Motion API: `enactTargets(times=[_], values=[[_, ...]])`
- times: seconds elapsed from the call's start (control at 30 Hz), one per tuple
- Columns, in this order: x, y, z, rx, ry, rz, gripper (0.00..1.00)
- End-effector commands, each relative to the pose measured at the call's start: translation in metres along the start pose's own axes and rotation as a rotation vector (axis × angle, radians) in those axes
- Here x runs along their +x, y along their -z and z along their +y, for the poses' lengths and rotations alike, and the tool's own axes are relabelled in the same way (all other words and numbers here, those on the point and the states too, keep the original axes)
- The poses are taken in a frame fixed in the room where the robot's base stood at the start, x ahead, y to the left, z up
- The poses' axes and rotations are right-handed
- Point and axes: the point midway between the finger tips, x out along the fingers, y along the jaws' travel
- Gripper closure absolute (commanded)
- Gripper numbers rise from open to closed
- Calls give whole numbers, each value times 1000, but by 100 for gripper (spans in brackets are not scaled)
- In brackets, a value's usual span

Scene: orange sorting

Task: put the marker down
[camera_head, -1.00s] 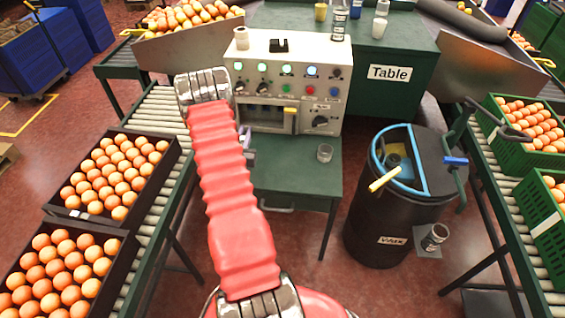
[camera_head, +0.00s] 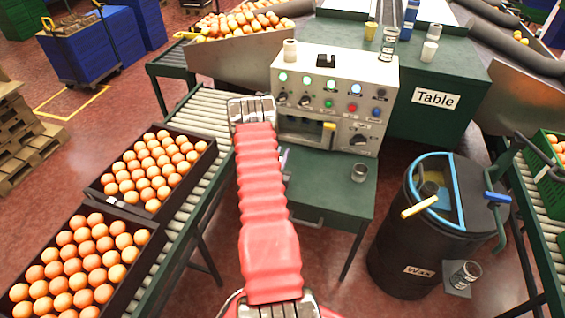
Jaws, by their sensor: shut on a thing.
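My red ribbed arm (camera_head: 262,190) rises from the bottom middle to a metal joint (camera_head: 252,110) in front of the control machine. Its far part and my gripper are hidden behind it. A small pale purple sliver (camera_head: 284,163) shows at the arm's right edge, above the small green table (camera_head: 325,195); I cannot tell what it is. I cannot make out the marker.
The control machine (camera_head: 385,90) stands behind. Crates of oranges (camera_head: 205,160) lie on the left roller conveyor (camera_head: 207,112). A black wax barrel (camera_head: 395,250) stands at right.

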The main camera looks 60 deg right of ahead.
Motion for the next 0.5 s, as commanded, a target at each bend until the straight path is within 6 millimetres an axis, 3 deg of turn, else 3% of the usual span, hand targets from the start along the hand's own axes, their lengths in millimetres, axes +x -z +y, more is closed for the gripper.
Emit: enactTargets(times=[0.5], values=[[0, -42, 1, -1, -1, 0, 100]])
